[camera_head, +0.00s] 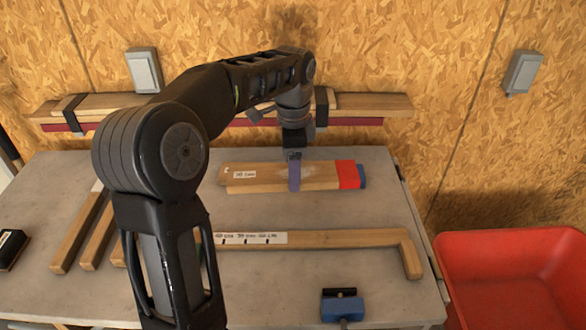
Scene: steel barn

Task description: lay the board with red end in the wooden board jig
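The board with red end (270,174) lies left to right near the back of the grey table, with a white label on its left part and its red end at the right. A blue end (362,177) shows just beyond it, seemingly of another board against or under it. My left gripper (294,170) points down at the board's middle; a purplish strip there crosses the board. Whether its fingers are closed on the board cannot be made out. The wooden board jig (345,239) lies nearer, a labelled rail with a stop at its right end; my arm hides its left part. My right gripper is out of view.
Several wooden strips (78,232) lie at the table's left. A blue clamp-like block (342,306) sits at the front, a black block (12,247) at far left. A red bin (515,245) stands right of the table. A wall rail (370,105) runs behind.

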